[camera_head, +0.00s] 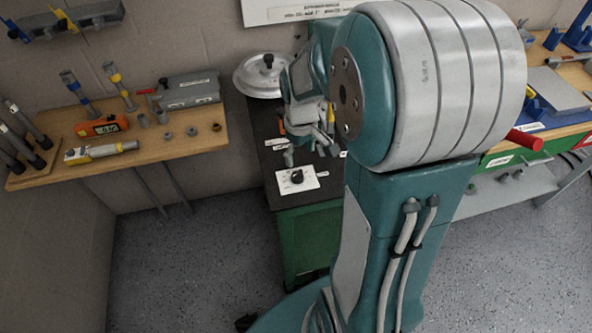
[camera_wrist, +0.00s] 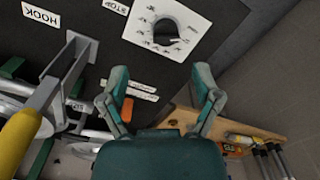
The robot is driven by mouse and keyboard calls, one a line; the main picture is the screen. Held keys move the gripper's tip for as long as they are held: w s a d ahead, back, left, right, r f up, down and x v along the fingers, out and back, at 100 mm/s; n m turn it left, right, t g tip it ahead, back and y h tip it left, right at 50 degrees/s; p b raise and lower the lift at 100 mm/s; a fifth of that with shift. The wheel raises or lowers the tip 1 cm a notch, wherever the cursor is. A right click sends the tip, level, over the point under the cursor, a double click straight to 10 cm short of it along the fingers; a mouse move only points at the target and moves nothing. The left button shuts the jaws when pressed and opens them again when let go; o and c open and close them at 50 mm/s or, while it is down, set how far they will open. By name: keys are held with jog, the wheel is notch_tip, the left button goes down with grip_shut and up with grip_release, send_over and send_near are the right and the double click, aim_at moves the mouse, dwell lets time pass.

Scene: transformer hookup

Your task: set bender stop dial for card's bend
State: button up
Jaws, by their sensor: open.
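The stop dial is a black knob (camera_wrist: 166,31) on a white plate (camera_wrist: 188,20) with printed marks around it, at the top of the wrist view. In the head view the same dial (camera_head: 297,176) sits on the front part of the dark bench top. My gripper (camera_wrist: 162,84) is open and empty, its two teal fingers spread below the dial in the wrist picture and apart from it. In the head view my gripper (camera_head: 312,150) hangs just behind the dial, partly hidden by my arm. I cannot read the dial's setting or see the card for certain.
Labels reading STOP (camera_wrist: 116,6) and HOOK (camera_wrist: 41,14) lie on the bench top. A metal bender part with a yellow handle (camera_wrist: 20,128) stands at the left of the wrist view. A wooden shelf (camera_head: 190,142) with tools is at the left; grey floor (camera_head: 180,250) is clear.

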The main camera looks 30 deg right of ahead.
aim_at(297, 173)
jog(key=f, duration=0.3)
jog(key=a+f, duration=0.1)
jog(key=f, duration=0.2)
jog(key=shift+a, duration=0.2)
jog(key=shift+f, duration=0.4)
jog(key=shift+d+f, duration=0.3)
jog(key=shift+d, duration=0.15)
jog(key=shift+a, duration=0.15)
grip_shut()
